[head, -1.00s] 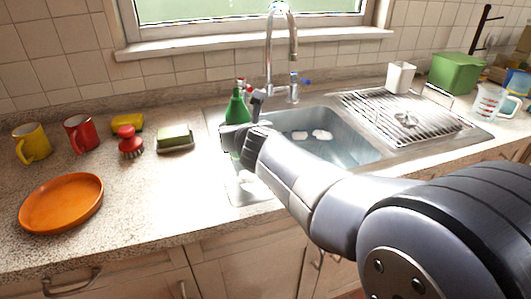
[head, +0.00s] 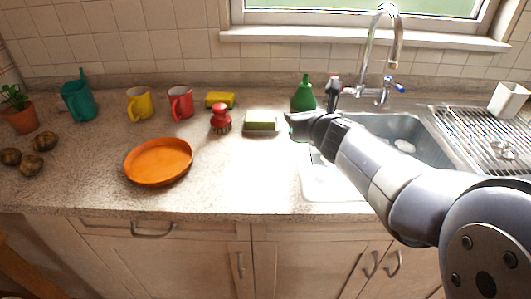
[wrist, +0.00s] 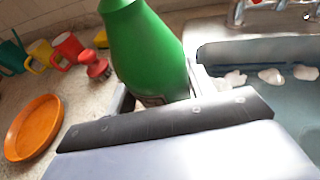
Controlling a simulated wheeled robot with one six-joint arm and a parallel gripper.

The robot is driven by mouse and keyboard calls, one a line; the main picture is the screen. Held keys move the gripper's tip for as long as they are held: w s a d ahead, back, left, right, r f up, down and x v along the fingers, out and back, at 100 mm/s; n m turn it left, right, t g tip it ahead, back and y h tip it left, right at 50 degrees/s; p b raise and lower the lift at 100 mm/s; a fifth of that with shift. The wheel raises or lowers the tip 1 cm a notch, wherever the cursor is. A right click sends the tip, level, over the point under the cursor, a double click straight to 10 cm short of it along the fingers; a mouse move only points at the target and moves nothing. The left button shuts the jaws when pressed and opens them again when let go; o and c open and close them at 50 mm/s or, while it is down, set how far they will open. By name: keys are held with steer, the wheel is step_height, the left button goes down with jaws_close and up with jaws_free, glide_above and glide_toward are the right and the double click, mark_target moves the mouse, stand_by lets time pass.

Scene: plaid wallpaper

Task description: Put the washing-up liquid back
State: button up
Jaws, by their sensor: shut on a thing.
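The washing-up liquid is a green bottle with a narrow top (head: 303,95). It stands roughly upright at the left rim of the sink (head: 318,190). My gripper (head: 300,124) is shut around its lower part. In the wrist view the green bottle (wrist: 145,50) rises between the jaws (wrist: 160,105), leaning a little in the picture. The jaws hide its base, so I cannot tell whether it touches the surface below.
A sponge on a dish (head: 262,121), a red brush (head: 221,119) and a yellow sponge (head: 220,99) lie left of the bottle. Mugs (head: 180,103), an orange plate (head: 158,161) and a potted plant (head: 18,115) stand farther left. The tap (head: 385,50) rises behind the sink.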

steer(key=s+a+r+n+g+y+p, duration=0.25)
steer(key=a+r+n+y+p, duration=0.35)
steer(key=a, duration=0.4)
steer(key=shift+g, duration=0.35)
step_height(320, 180, down, 12)
steer(key=b, duration=0.2)
steer(key=shift+s+a+r+b, duration=0.1)
steer(key=shift+r+b, duration=0.1)
steer(key=shift+b, duration=0.1)
steer(key=shift+f, duration=0.15)
steer(key=o, duration=1.1)
